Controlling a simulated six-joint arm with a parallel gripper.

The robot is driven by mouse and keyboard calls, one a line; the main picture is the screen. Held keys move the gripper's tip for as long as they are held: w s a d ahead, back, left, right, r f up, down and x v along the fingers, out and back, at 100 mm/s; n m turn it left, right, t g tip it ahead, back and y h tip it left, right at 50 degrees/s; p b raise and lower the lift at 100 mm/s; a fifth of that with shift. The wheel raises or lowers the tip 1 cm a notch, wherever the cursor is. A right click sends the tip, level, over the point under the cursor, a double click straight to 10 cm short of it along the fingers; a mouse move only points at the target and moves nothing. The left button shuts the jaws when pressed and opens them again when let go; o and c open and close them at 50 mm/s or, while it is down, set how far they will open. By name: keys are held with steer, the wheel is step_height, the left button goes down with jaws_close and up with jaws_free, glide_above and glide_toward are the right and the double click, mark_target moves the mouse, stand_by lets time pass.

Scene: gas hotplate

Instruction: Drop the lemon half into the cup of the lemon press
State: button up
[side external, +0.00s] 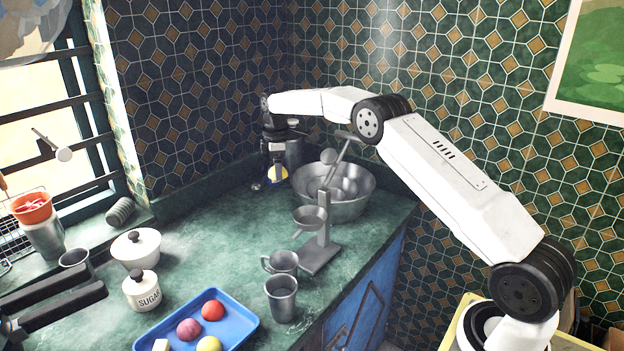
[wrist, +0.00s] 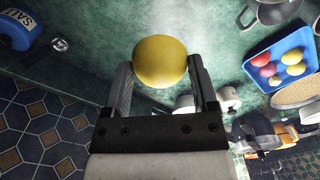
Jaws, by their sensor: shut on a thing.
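The lemon half (wrist: 161,62) is a yellow dome between the two fingers of my gripper (wrist: 163,78) in the wrist view. My gripper is shut on it. The lemon half is apart from the cup.
The metal bowl (side external: 350,206) stands behind the press. A grey mug (side external: 283,262) and a metal cup (side external: 282,300) stand before it. A blue tray (side external: 245,321) holds several coloured balls. A sugar jar (side external: 142,292) and white pot (side external: 136,252) stand left. The middle counter is clear.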

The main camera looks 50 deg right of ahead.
step_height(320, 180, up, 11)
steer(key=shift+s+f, duration=0.15)
steer(key=shift+s, duration=0.05)
stand_by(0.3)
steer(key=shift+s, duration=0.15)
steer(key=s+a, duration=0.2)
steer(key=s, duration=1.1)
steer(key=shift+d+f, duration=0.1)
steer(key=shift+f, duration=2.55)
steer(key=shift+f, duration=0.1)
steer(key=shift+f, duration=2.9)
